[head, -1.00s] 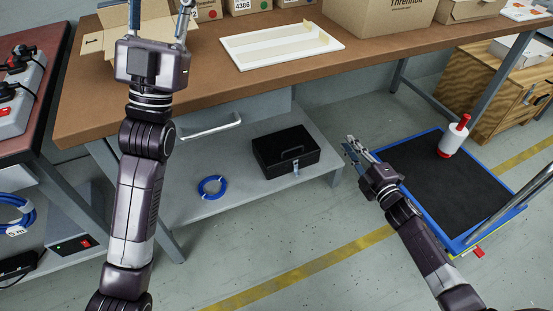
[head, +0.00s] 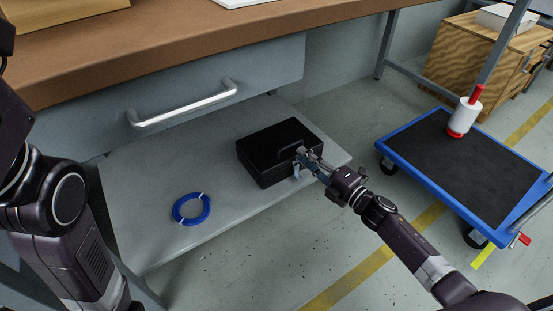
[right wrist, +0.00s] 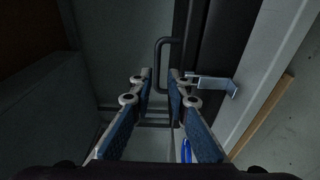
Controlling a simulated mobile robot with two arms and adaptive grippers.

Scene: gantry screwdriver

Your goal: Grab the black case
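The black case (head: 262,155) lies flat on the grey lower shelf (head: 150,205) under the workbench, with a handle on its lid and a metal latch on its front. My right gripper (head: 307,158) is at the front right part of the case, by the handle. In the right wrist view my right gripper's fingers (right wrist: 160,78) are apart, with the dark handle (right wrist: 160,42) just ahead of the tips; nothing is clearly held. The latch (right wrist: 213,84) shows to their right. Whether the fingers touch the handle is unclear. My left arm shows at the left edge, its gripper out of view.
A blue cable coil (head: 191,209) lies on the shelf left of the case. The bench top (head: 200,38) and its drawer (head: 200,95) overhang behind. Floor between shelf and cart is mostly clear.

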